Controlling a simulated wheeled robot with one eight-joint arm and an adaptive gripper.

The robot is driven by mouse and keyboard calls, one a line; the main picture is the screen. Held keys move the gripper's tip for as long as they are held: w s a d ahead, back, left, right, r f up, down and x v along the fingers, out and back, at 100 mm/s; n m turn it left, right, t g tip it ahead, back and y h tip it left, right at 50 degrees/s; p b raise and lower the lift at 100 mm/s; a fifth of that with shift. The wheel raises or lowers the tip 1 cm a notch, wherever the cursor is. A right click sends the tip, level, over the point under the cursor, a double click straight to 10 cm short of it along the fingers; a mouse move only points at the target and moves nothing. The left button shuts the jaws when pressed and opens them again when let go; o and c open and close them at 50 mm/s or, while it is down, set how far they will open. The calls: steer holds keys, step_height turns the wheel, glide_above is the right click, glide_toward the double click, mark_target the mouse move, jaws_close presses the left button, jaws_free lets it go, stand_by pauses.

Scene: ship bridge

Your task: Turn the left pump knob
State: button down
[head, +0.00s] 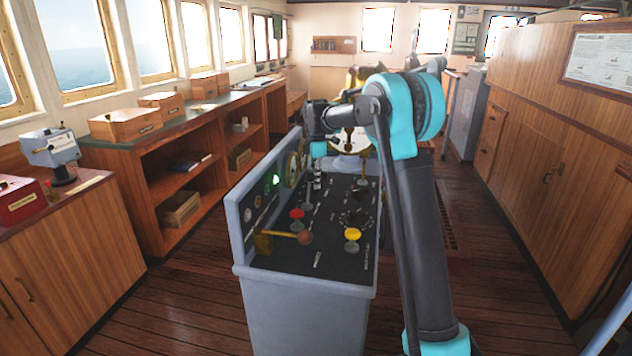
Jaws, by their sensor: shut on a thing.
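The grey console (305,305) stands in the middle, with a dark sloping control panel (335,262). My gripper (316,184) points down at the far left part of this panel, below the teal wrist section. Its small fingers are closed on a knob there, which I take for the left pump knob. The fingers hide most of that knob, so its turn angle cannot be read. A black round knob (355,218) sits apart on the panel's right side, with another dark knob (361,191) behind it.
A red knob (297,214), a yellow knob (352,234) and a brass lever with a red-brown ball (304,238) stand up from the nearer panel. Wooden cabinets (545,120) line the right; floor is open around.

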steer(key=shift+m, duration=0.3)
steer(key=m, duration=0.5)
steer(key=shift+s, duration=0.15)
steer(key=m, duration=0.6)
steer(key=shift+s, duration=0.15)
steer(key=shift+m, duration=0.3)
steer(key=c, duration=1.6)
jaws_free()
step_height(320, 180, up, 12)
